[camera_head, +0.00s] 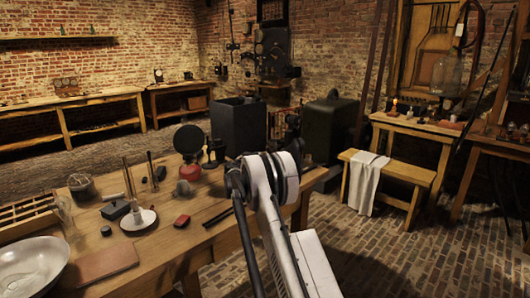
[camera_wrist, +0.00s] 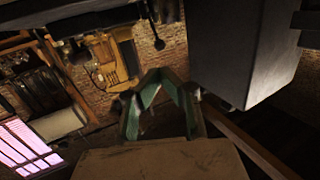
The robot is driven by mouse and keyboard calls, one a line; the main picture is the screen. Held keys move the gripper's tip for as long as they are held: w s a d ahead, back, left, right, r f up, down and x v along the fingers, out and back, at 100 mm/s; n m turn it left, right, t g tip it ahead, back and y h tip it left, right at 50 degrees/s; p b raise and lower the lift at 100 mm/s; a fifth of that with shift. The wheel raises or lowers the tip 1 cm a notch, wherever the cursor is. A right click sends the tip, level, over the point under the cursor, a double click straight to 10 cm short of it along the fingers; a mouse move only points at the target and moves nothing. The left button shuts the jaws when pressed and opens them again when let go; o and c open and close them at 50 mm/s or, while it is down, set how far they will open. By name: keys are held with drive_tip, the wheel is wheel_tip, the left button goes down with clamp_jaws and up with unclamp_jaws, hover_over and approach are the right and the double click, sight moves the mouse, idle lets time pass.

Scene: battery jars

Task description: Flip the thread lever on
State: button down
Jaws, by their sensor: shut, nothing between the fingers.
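My gripper (camera_wrist: 158,76) shows in the wrist view, its green-lined fingers closed together at the tips with nothing between them. In the head view my white arm reaches forward past the table's right end, and its gripper is hidden behind the arm. I cannot make out a thread lever in either view. Dark machinery (camera_head: 272,55) with small fittings is mounted on the back brick wall, too small to tell its parts apart. The wrist view is tilted and dim; a large grey box-like block (camera_wrist: 245,50) is close on the right, apart from the fingers.
A dark box (camera_head: 238,127) and green cabinet (camera_head: 331,128) stand beyond. A bench (camera_head: 400,172) stands right; brick floor (camera_head: 400,245) is open in front.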

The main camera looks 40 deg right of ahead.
sight(267, 148)
drive_tip(key=b+x, duration=0.1)
drive_tip(key=x, duration=0.9)
drive_tip(key=shift+d, duration=0.2)
